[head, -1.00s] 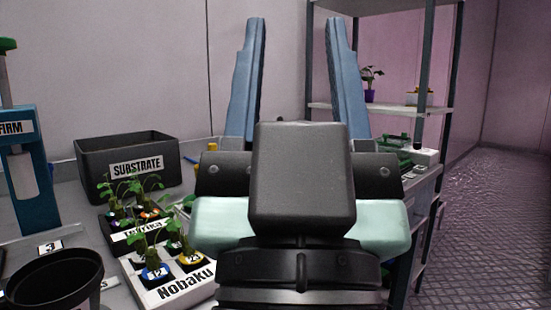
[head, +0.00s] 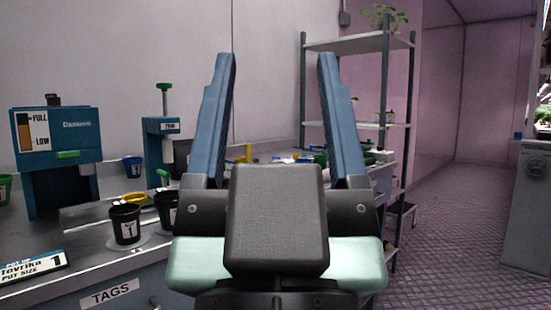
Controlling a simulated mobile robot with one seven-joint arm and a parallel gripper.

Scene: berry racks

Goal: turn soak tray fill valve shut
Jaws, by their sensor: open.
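My gripper (head: 277,65) is in the middle of the head view, pointing away from me. Its two blue fingers are wide apart with nothing between them. I cannot make out a soak tray or a fill valve for certain. Small yellow, blue and green items (head: 300,158) lie on the bench's far end, partly hidden behind my gripper and too small to tell.
A bench (head: 90,262) runs along the left, with a blue FULL/LOW dispenser (head: 85,130), a blue press (head: 160,150) and black pots (head: 125,223). A shelf rack (head: 385,85) stands behind. A grey cabinet (head: 528,210) is at right. The floor (head: 450,215) between is clear.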

